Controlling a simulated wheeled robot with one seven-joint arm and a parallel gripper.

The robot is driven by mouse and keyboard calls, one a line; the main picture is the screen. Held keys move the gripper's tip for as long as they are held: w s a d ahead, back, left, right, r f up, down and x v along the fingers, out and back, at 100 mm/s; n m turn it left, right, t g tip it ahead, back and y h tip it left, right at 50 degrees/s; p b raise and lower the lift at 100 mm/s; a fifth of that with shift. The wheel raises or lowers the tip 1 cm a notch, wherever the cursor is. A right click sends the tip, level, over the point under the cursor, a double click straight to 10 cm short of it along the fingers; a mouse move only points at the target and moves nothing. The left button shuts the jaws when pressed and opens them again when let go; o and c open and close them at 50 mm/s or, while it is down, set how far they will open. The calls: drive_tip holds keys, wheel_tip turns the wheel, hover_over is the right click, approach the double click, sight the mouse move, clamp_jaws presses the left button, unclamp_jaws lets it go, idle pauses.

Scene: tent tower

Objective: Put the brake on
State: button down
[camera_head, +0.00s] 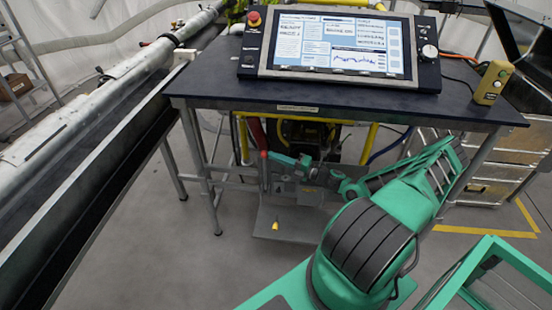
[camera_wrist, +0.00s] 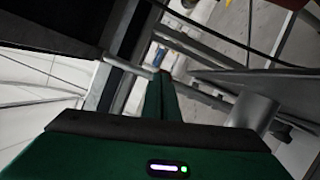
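A lever with a red tip (camera_head: 264,156) stands upright under the table, at the left side of the machinery; it looks like the brake handle, but no label is readable. My green gripper (camera_head: 277,157) reaches in under the table from the right, its end just right of the red tip. I cannot tell whether they touch. In the wrist view my gripper's dark green fingers (camera_wrist: 163,78) lie together, with no gap visible and nothing seen between them. The lever cannot be made out clearly in the wrist view.
The dark table (camera_head: 340,98) is above my gripper and carries a control panel (camera_head: 340,45) and a yellow handheld remote (camera_head: 492,83). Table legs (camera_head: 200,165) stand left of the lever. A long metal pipe (camera_head: 95,105) runs along the left.

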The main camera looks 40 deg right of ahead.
drive_tip(key=s+a+r+v, duration=0.1)
drive_tip(key=a+v, duration=0.1)
drive_tip(key=v, duration=1)
drive_tip(key=shift+s+r, duration=0.15)
drive_tip(key=shift+s, duration=0.3)
drive_tip(key=shift+d, duration=0.1)
